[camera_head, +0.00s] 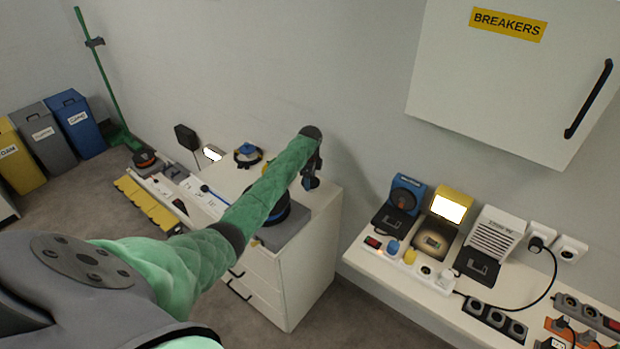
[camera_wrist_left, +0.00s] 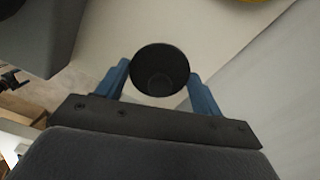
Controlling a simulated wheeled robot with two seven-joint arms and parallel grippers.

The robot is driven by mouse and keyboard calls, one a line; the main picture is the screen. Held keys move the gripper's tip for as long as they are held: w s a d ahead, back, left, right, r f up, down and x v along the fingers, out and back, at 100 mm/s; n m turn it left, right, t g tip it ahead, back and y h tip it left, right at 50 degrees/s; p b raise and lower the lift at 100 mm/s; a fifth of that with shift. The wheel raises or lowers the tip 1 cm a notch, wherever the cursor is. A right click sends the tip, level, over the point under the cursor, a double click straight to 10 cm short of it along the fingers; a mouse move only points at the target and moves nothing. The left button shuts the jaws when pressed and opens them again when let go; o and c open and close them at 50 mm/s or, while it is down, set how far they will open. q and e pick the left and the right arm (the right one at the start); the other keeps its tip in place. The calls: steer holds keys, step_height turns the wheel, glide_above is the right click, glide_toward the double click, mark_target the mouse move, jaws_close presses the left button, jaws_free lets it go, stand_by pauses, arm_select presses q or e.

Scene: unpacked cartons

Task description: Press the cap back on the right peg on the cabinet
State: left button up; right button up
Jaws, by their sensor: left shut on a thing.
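My left gripper (camera_head: 311,183) is over the right end of the white drawer cabinet (camera_head: 300,284), seen nearly edge-on in the head view. In the left wrist view its blue fingers (camera_wrist_left: 160,88) are shut on a dark round cap (camera_wrist_left: 160,62). The cap looks hollow, with a smaller circle inside. In the head view I cannot make out the cap clearly. I cannot pick out the right peg; my left arm covers part of the cabinet top. My right gripper is not in view.
A dark round device (camera_head: 275,208) and a grey block (camera_head: 289,231) are beside my forearm on the cabinet. A blue and yellow item (camera_head: 247,154) stands at the back. A white shelf (camera_head: 380,268) with devices is to the right. The breaker box (camera_head: 500,85) hangs above.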

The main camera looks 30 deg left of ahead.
arm_select(q)
steer(key=shift+f, duration=0.1)
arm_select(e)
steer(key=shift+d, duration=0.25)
arm_select(q)
steer(key=o, duration=1.1)
steer(key=shift+o, duration=1)
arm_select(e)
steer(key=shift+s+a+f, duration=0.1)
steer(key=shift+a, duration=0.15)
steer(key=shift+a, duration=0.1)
